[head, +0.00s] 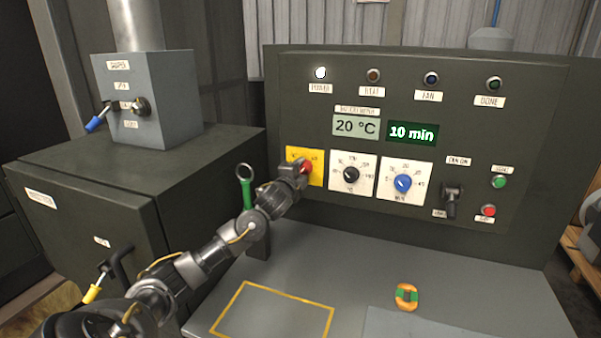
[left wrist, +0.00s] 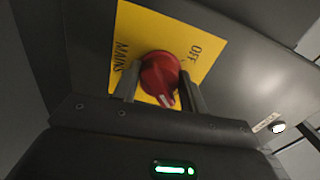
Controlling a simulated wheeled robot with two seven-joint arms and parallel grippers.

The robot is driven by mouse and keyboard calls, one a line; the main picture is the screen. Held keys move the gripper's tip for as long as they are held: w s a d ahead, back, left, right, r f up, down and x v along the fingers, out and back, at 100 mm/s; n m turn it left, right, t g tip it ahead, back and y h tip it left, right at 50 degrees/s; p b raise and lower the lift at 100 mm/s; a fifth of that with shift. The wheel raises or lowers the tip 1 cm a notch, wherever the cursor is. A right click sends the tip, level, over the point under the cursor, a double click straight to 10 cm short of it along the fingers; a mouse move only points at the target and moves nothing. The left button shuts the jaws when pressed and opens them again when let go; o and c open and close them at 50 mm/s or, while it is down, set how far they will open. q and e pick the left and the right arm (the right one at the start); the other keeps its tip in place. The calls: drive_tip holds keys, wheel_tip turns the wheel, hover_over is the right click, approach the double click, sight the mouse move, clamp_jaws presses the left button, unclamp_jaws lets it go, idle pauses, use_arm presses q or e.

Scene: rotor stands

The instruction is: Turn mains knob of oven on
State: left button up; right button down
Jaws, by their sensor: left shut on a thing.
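The oven's control panel (head: 300,225) fills the right half of the head view. The red mains knob (head: 306,167) sits on a yellow plate (head: 318,177) at the panel's lower left, partly hidden by my left gripper (head: 296,172). In the left wrist view the red knob (left wrist: 160,74) is between my two fingers, which are shut on it. The yellow plate (left wrist: 150,30) reads MAINS and OFF there. The knob's white mark points down between the fingers in that picture. My right gripper is not in view.
The POWER lamp (head: 320,73) looks white. Displays show 20 °C (head: 356,126) and 10 min (head: 412,132). Black (head: 351,175) and blue (head: 402,183) dials sit right of the yellow plate. A green-handled ring tool (head: 246,188) stands left of the panel. An orange-green object (head: 406,296) lies on the bench.

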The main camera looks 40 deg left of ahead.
use_arm(q)
drive_tip(key=o, duration=1)
drive_tip(key=shift+c, duration=0.2)
drive_tip(key=b+v, duration=0.4)
drive_tip(key=v, duration=0.6)
drive_tip(key=shift+s, duration=0.35)
drive_tip(key=shift+d, duration=0.2)
